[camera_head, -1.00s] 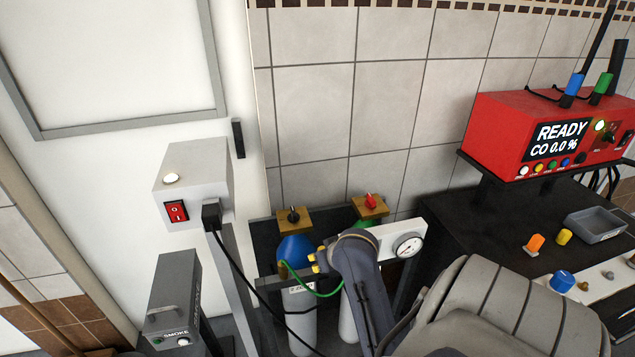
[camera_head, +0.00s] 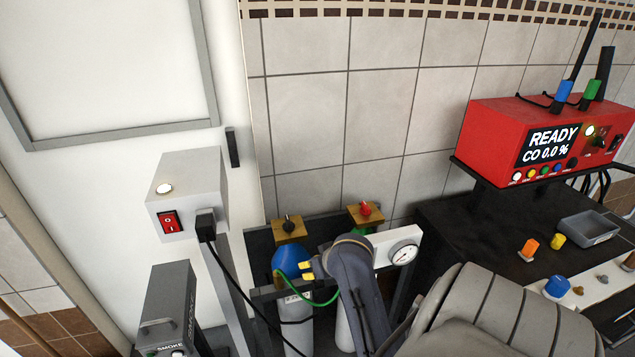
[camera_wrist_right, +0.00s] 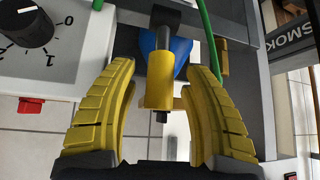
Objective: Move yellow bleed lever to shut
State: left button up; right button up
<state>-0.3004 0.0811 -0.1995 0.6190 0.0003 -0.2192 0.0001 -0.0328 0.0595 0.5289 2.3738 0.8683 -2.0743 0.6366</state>
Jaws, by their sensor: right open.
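The yellow bleed lever (camera_wrist_right: 158,80) shows in the right wrist view as a yellow sleeve on a dark stem, in front of a blue rounded shape (camera_wrist_right: 172,62). My right gripper (camera_wrist_right: 160,90) is open, with its two ribbed yellow fingers on either side of the lever and gaps at both sides. In the head view my right gripper (camera_head: 307,271) is beside the blue-topped bottle (camera_head: 290,261); my arm covers the area right of it, and the lever cannot be made out there. My left gripper is not in view.
A white panel carries a gauge (camera_head: 403,254); a black dial knob (camera_wrist_right: 28,24) shows in the wrist view. A green hose (camera_head: 318,301) and a black cable (camera_head: 232,280) run near the gripper. Red-knobbed (camera_head: 365,209) and black-knobbed (camera_head: 289,225) valves stand behind. A red analyser (camera_head: 535,135) stands right.

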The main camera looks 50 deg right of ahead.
jog(key=shift+r, duration=4.6)
